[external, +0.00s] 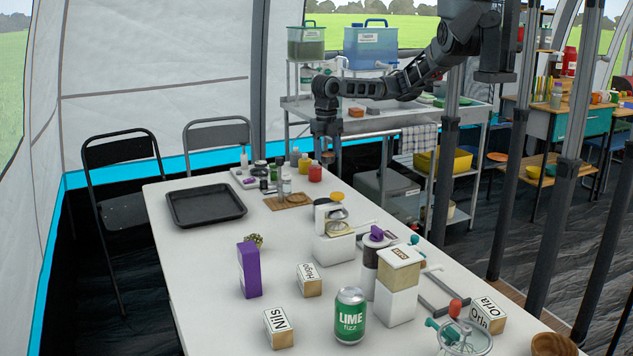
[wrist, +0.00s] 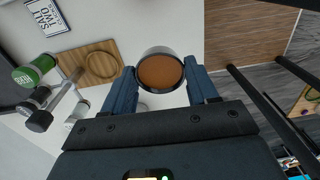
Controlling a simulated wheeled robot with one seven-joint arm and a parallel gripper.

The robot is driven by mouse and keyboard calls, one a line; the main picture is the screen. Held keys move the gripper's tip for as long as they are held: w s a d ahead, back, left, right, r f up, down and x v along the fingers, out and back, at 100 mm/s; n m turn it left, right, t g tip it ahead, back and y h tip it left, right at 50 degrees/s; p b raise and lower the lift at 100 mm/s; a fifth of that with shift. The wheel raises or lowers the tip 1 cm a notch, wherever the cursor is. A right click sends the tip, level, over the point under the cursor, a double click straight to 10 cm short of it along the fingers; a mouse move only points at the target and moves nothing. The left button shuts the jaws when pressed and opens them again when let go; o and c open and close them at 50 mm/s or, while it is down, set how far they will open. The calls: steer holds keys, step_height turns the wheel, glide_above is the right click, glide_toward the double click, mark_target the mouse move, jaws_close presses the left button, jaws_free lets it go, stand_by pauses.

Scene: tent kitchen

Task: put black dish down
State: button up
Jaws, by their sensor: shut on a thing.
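My gripper (external: 328,155) hangs from the arm near the table's far right edge in the external view. In the wrist view, my gripper (wrist: 163,84) is shut on a round, dark-rimmed dish (wrist: 160,72), one finger on each side. Its face is brown, and its outer wall looks dark grey. In the external view the held dish is too small and covered to make out clearly. Whether it touches the table cannot be told. A separate black rectangular tray (external: 206,203) lies on the left of the white table (external: 200,250).
A wooden board (external: 288,201), also in the wrist view (wrist: 100,64), lies near several jars. A red jar (external: 315,172) stands near my gripper. A green can (external: 350,315), a purple box (external: 249,270) and name blocks crowd the front.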

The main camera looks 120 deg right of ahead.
steer(key=r, duration=0.4)
steer(key=w+r, duration=0.1)
steer(key=r, duration=0.1)
steer(key=shift+r, duration=0.25)
steer(key=w+r, duration=0.2)
steer(key=w, duration=1.4)
steer(key=b, duration=0.2)
glide_above(242, 233)
steer(key=shift+y, duration=0.4)
step_height(242, 233, down, 14)
steer(key=shift+d+f, duration=0.1)
steer(key=shift+f, duration=2.05)
steer(key=shift+f, duration=0.2)
steer(key=o, duration=1.2)
